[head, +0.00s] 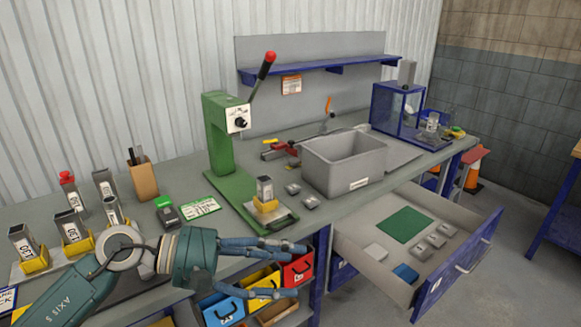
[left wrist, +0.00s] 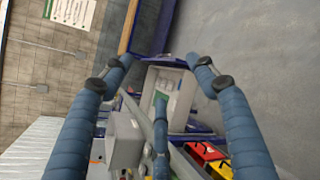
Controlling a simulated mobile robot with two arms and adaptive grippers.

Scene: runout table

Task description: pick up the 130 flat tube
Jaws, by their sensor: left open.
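Several upright rectangular grey tubes with white labels stand at the left of the bench. A front-left tube (head: 22,243) and another tube (head: 68,226) stand in yellow holders; their labels are small but look like 130. More tubes stand behind, one (head: 69,190) with a red top. Another tube (head: 264,189) stands in a yellow holder on the green press base. My left gripper (head: 291,269) is open and empty in front of the bench edge, to the right of the left-hand tubes and apart from them. Its spread fingers also show in the left wrist view (left wrist: 158,85). My right gripper is out of view.
The green press (head: 222,140) with its raised lever stands mid-bench, beside a grey bin (head: 345,163). An open drawer (head: 365,262) juts out at the right. Red, yellow and blue small bins (head: 222,312) sit below the bench edge near my left gripper.

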